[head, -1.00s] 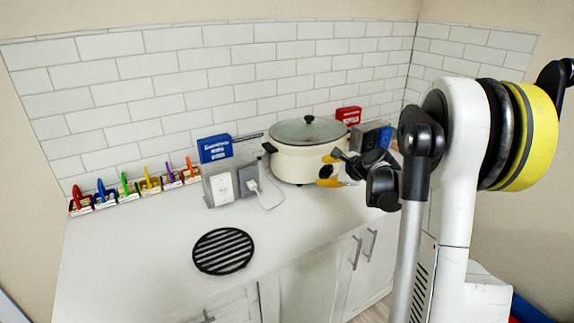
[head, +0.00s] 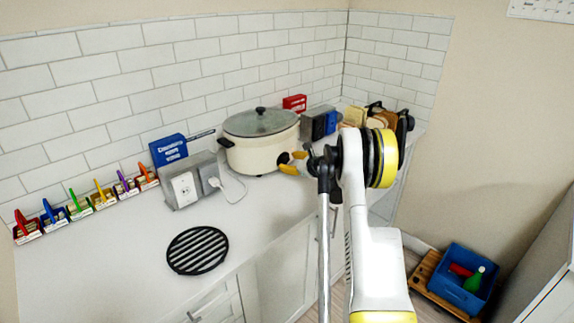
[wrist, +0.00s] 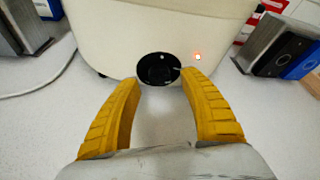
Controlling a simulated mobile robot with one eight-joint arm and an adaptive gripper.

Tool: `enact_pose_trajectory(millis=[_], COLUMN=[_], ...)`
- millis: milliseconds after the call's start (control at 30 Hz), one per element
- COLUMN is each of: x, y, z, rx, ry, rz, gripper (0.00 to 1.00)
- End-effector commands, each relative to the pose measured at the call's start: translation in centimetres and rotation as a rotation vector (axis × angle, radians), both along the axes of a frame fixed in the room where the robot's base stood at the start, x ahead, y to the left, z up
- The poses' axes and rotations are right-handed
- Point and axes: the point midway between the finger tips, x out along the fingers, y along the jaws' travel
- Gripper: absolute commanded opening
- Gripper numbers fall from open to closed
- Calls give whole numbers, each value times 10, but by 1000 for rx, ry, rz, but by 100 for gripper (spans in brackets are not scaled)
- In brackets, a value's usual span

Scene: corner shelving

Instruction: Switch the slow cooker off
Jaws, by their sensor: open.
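The slow cooker (head: 262,148) is cream with a glass lid and dark side handles, and stands on the counter against the tiled wall. In the wrist view its cream front (wrist: 160,25) fills the top. A round black knob (wrist: 158,69) sits low on that front, with a small lit orange-red light (wrist: 198,57) to its right. My gripper (wrist: 166,84) has yellow fingers, open and empty, one at each side of the knob. I cannot tell whether they touch it. In the head view my gripper (head: 292,162) is at the cooker's front right.
A grey outlet box (head: 189,187) with a white plug and cord stands left of the cooker. A black trivet (head: 198,250) lies in front. A blue and dark box (head: 318,122) stands to the right. The counter's front middle is clear.

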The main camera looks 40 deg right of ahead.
Motion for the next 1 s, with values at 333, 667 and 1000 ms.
enact_pose_trajectory(millis=[333,667,1000], x=[17,17,17], y=[-1,-1,0], z=[-6,-6,-7], rx=[-2,-2,-39], ry=[1,1,-3], rz=[0,0,1], gripper=[51,0,0])
